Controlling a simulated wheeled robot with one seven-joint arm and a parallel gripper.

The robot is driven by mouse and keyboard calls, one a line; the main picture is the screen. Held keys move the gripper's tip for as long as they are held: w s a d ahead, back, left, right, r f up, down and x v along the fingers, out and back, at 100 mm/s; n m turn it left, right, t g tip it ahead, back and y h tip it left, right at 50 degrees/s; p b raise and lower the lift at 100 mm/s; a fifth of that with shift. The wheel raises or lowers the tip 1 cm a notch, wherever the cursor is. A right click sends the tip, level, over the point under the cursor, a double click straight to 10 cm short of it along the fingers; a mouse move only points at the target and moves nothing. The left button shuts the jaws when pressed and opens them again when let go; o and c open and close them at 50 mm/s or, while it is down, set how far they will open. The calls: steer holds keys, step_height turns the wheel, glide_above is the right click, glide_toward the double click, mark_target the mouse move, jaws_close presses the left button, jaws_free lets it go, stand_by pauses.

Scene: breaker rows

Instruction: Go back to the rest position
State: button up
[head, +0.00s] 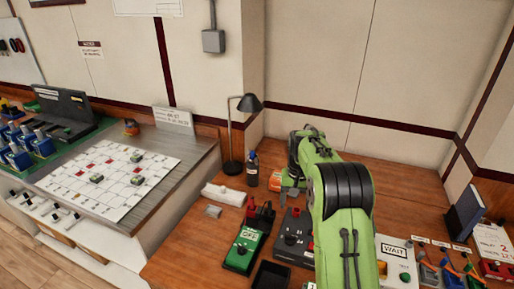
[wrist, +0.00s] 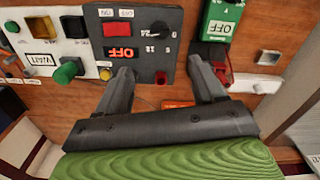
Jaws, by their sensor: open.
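My gripper (wrist: 158,76) is open and empty in the wrist view. That box has a red button, a lit red OFF sign and a black knob.
A green OFF box (head: 240,250) stands left of the dark grey box, and a white WAIT box (head: 396,251) right of my arm. A black bottle (head: 252,172) and lamp (head: 231,150) stand behind. A blue binder (head: 464,212) stands far right. The bench's back right is clear.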

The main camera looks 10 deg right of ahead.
steer(key=s+a+r+n+t, duration=0.1)
steer(key=s+a+r, duration=0.2)
steer(key=s+r, duration=0.4)
steer(key=s+a+r+n+t, duration=0.1)
steer(key=s+a+r+t, duration=0.15)
steer(key=s+r, duration=0.45)
steer(key=s+a+n+t, duration=0.1)
steer(key=s+a, duration=0.1)
steer(key=s, duration=0.7)
steer(key=s+a+f+n+t, duration=0.1)
steer(key=s+a, duration=0.1)
steer(key=s, duration=0.7)
steer(key=shift+a+f, duration=0.15)
steer(key=shift+a, duration=0.05)
